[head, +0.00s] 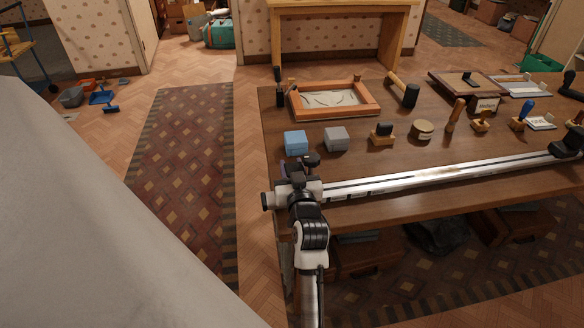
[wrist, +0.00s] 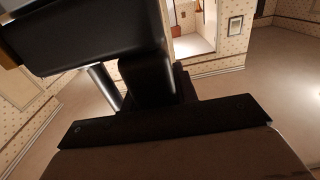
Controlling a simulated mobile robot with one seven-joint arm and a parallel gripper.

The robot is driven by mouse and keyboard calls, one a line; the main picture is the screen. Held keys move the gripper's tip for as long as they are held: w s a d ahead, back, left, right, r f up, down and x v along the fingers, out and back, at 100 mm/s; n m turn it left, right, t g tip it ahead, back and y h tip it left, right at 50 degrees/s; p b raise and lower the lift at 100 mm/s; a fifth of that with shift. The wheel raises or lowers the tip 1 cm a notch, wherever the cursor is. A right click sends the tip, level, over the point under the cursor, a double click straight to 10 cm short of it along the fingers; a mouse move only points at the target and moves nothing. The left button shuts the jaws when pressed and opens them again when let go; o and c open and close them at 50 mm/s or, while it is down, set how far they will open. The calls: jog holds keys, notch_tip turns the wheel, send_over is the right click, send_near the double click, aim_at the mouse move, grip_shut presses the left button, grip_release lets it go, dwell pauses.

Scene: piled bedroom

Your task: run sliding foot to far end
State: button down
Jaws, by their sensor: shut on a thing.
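A long bright metal bar (head: 430,175) lies along the front of the wooden table, running left to right. A black end piece (head: 567,145) sits at its right end. My gripper (head: 306,174) is at the bar's left end, shut on the dark sliding foot (head: 311,160), which is mostly hidden by my wrist. In the wrist view a dark block (wrist: 150,80) fills the middle, above a dark flat plate (wrist: 170,118). I cannot tell exactly where the fingers touch the foot.
Behind the bar stand a blue block (head: 296,142), a grey block (head: 337,139), several stamps and a round tin (head: 423,130). Farther back are a framed sand tray (head: 372,104) and a mallet (head: 404,88). The strip along the bar looks clear. Cases lie under the table.

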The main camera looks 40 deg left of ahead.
jog(key=w+d+b, duration=0.3)
jog(key=w, duration=0.1)
jog(key=w+d+b, duration=0.3)
jog(key=w+d, duration=0.1)
jog(key=w, duration=0.1)
jog(key=w+d+b, duration=0.3)
jog(key=w+d, duration=0.1)
jog(key=shift+w+d+f+b, duration=0.1)
jog(key=shift+w+b, duration=0.2)
jog(key=shift+b, duration=0.1)
jog(key=shift+w+d, duration=0.25)
jog(key=shift+w, duration=0.1)
jog(key=c, duration=1.4)
grip_release()
jog(key=shift+o, duration=0.2)
jog(key=b+v, duration=0.3)
jog(key=v, duration=1.1)
